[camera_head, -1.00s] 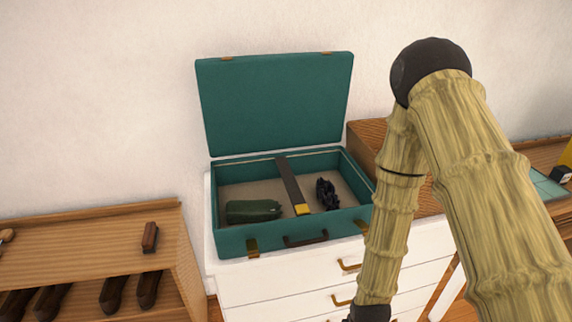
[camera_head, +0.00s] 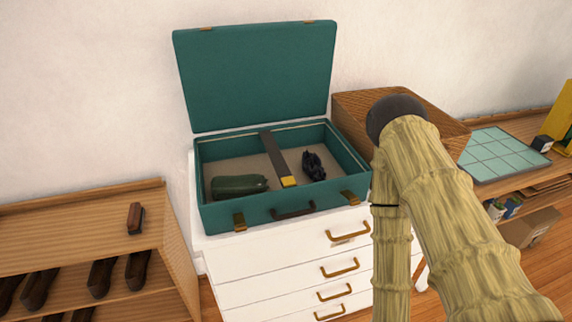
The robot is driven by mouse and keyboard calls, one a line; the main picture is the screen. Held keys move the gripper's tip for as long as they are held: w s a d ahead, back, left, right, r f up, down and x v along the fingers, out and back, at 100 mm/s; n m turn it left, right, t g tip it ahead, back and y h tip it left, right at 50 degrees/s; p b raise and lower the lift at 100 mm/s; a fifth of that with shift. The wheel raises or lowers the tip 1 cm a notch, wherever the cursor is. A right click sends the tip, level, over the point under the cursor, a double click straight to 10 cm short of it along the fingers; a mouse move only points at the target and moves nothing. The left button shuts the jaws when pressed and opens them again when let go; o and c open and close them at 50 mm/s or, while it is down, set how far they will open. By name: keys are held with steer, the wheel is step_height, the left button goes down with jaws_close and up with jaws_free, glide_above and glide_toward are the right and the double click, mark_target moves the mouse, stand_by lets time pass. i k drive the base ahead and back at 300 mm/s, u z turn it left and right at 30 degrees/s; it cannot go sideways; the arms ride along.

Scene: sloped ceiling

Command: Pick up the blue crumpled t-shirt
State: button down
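I see no clearly blue crumpled t-shirt in the head view. An open teal suitcase (camera_head: 262,212) stands on a white chest of drawers. Inside it lie a dark green rolled bundle (camera_head: 239,186) on the left and a small black lumpy thing (camera_head: 313,166) on the right. I cannot tell what the black thing is. A dark flat bar with a yellow end (camera_head: 275,155) lies between them. My arm comes in from the lower right, and its lower link runs out of the bottom edge. My gripper is out of the picture.
The white chest (camera_head: 280,265) has brass handles on its front. A wooden box (camera_head: 355,105) stands right of the suitcase. A shelf (camera_head: 70,230) with a brush (camera_head: 135,218) and dark shoes is at left. A tiled teal board (camera_head: 500,153) lies on the right-hand table.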

mark_target(311, 163)
steer(key=z, duration=1.85)
steer(key=k, duration=0.8)
steer(key=u, duration=1.65)
steer(key=i, duration=0.5)
